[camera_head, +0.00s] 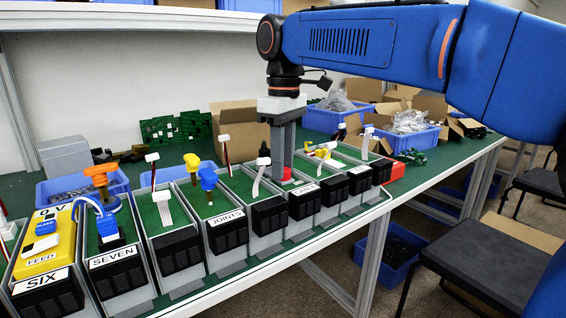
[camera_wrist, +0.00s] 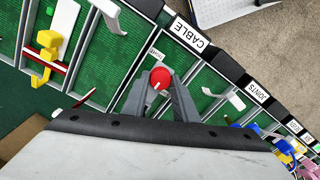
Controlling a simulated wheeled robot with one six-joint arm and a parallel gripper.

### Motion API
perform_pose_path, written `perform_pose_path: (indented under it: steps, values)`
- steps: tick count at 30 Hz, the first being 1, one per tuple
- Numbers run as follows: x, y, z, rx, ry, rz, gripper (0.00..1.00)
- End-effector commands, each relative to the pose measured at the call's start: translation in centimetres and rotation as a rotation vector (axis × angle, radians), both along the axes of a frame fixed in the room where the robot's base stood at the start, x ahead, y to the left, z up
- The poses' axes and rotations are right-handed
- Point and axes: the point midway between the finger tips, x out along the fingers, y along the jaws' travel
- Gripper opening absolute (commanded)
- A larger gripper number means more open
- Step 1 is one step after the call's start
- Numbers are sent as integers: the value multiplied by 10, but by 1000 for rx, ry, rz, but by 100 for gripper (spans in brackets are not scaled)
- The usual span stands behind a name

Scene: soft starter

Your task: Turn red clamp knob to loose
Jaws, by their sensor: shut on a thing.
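The red clamp knob (camera_wrist: 161,77) is round, with a short pale mark on its face. It sits on a green board in the compartment labelled CABLE (camera_wrist: 190,34). A small white tag (camera_wrist: 154,53) stands beside it, too small to read. My gripper (camera_wrist: 160,84) is shut on the knob, with one grey finger on each side. In the head view my gripper (camera_head: 286,171) points straight down at the knob (camera_head: 286,176), whose red edge shows at the fingertips.
Labelled modules with black front blocks stand in a row along the table (camera_head: 226,269). White levers (camera_head: 262,163) rise close to my gripper. Boxes and blue bins (camera_head: 330,118) fill the back.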

Motion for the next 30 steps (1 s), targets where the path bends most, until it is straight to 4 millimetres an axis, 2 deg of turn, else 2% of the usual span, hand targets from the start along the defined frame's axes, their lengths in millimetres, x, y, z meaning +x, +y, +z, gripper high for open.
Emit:
perform_pose_path:
  steps: [18,19,21,30]
  values:
    - [0,0,1,0,-1,37,4]
    - [0,0,1,0,-1,37,33]
    - [0,0,0,0,-1,37,45]
    - [0,0,1,0,-1,37,45]
